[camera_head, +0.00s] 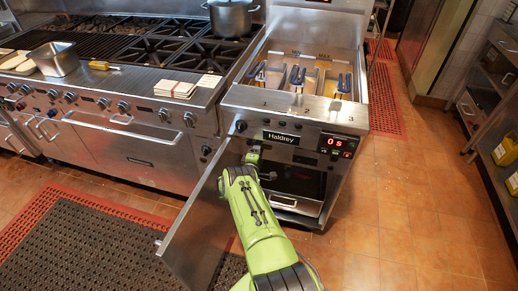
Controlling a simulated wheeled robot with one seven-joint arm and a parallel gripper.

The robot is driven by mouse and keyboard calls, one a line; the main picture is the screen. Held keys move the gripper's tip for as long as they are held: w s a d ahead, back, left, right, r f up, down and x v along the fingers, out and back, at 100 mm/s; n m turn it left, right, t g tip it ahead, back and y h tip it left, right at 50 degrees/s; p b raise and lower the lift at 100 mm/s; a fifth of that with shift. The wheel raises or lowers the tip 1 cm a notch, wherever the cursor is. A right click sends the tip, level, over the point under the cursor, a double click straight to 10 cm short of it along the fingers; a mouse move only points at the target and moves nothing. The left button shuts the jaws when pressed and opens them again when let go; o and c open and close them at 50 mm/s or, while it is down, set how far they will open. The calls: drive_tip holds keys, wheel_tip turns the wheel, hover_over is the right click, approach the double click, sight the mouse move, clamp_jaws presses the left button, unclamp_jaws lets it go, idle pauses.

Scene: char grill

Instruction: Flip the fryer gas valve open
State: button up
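My green arm reaches up to the cabinet opening (300,185) from below. My gripper (253,154) is at the upper left of the opening, just under the front panel. Its fingers are too small and dark to tell whether they are open or shut. I cannot make out the gas valve; the arm and the shadow in the cabinet may hide it.
Fryer baskets with blue handles (298,76) sit in the vats above. A stove (130,110) with knobs and a pot (231,17) stands at left. The open door stands close to my arm's left side. Tiled floor (400,220) at right is clear up to the shelf rack (490,150).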

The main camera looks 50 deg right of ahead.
drive_tip(key=shift+a, duration=0.1)
drive_tip(key=p+v, duration=0.8)
drive_tip(key=v, duration=0.7)
drive_tip(key=shift+s+a, duration=0.25)
